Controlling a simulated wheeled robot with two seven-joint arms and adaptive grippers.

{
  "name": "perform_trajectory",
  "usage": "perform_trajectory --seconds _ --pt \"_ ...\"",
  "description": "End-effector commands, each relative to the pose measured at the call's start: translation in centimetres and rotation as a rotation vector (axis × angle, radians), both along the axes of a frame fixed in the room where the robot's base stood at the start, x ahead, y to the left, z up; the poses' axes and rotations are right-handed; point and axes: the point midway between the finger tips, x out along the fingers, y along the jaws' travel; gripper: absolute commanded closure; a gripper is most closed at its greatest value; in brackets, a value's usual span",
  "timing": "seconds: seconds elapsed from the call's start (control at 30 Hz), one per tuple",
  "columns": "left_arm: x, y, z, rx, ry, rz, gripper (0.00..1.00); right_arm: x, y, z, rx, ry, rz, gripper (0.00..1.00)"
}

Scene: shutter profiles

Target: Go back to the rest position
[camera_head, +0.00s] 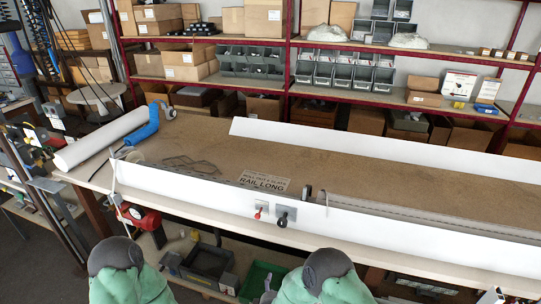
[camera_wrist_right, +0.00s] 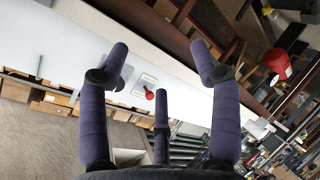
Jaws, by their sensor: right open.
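My right gripper (camera_wrist_right: 160,66) shows in the right wrist view with its dark purple fingers spread apart. Nothing is held between the fingers. Beyond them is the white front board of the workbench with a small red knob (camera_wrist_right: 150,95); the gripper is apart from it. In the head view, two green arm parts with dark grey caps, mine, show at the bottom edge. The fingers of the right gripper are not clear there. My left gripper does not show in either view.
The long workbench (camera_head: 330,165) carries a white profile (camera_head: 400,232) along its front edge and another (camera_head: 360,143) at the back. A white roll (camera_head: 100,140) and a blue tool (camera_head: 146,126) lie at its left. A red-framed shelf stands behind. Crates (camera_head: 205,262) sit below.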

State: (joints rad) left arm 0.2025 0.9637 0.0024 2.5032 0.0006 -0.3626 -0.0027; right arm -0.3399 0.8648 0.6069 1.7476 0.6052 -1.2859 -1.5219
Motion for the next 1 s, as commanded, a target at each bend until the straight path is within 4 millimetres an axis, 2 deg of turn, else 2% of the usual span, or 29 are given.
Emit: perform_trajectory --seconds 0.1,0.27,0.43,0.6,0.7,0.8,1.0 --pt "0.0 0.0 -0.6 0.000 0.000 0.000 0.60 -2.0 -2.1 -4.0 0.229 0.150 -0.056 0.36" --pt "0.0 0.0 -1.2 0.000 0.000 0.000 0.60 -6.6 -4.3 -8.3 0.551 0.380 -0.198 0.36" --pt "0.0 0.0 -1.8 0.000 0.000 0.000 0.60 -13.6 -6.2 -11.4 0.843 0.641 -0.430 0.36" --pt "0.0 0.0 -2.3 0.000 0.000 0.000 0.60 -21.0 -7.4 -12.5 1.041 0.875 -0.703 0.36" --pt "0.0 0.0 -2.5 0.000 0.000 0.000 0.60 -24.3 -7.8 -12.5 1.104 0.970 -0.834 0.36" --pt "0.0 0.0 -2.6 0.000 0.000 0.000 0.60 -26.4 -8.0 -12.3 1.135 1.028 -0.920 0.36" --pt "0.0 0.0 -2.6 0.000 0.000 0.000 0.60 -27.5 -8.0 -12.1 1.148 1.058 -0.967 0.36"
